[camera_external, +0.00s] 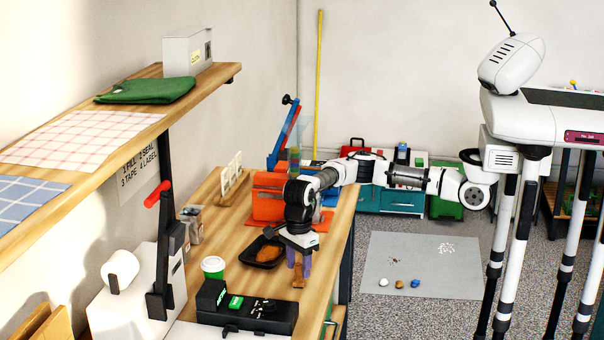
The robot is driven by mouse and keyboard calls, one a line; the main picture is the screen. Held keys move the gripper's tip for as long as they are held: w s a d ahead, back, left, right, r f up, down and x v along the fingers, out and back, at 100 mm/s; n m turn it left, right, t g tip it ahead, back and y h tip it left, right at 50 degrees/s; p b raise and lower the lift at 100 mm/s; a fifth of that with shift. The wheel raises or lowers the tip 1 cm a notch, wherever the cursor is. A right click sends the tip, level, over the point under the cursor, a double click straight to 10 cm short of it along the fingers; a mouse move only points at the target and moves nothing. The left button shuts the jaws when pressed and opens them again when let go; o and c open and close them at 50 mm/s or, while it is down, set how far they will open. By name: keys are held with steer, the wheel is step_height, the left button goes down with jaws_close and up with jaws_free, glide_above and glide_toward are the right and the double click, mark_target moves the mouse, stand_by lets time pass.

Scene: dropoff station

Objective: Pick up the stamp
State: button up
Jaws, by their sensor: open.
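A small brown wooden piece, which looks like the stamp (299,277), stands near the right edge of the wooden workbench (226,232). My gripper (299,264) points down directly over it, with its purple fingers apart. The fingertips are close to the top of the stamp, one on each side as far as I can see. Whether they touch it I cannot tell at this size. The lower end of the stamp is small and hard to make out.
A black tray (243,256) with an orange-brown item lies just left of my gripper. An orange machine (267,206) with a blue lever stands behind. A shelf (215,76) overhangs the bench's left side.

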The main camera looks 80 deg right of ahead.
steer(key=shift+f, duration=0.95)
jaws_close()
steer(key=shift+r, duration=0.1)
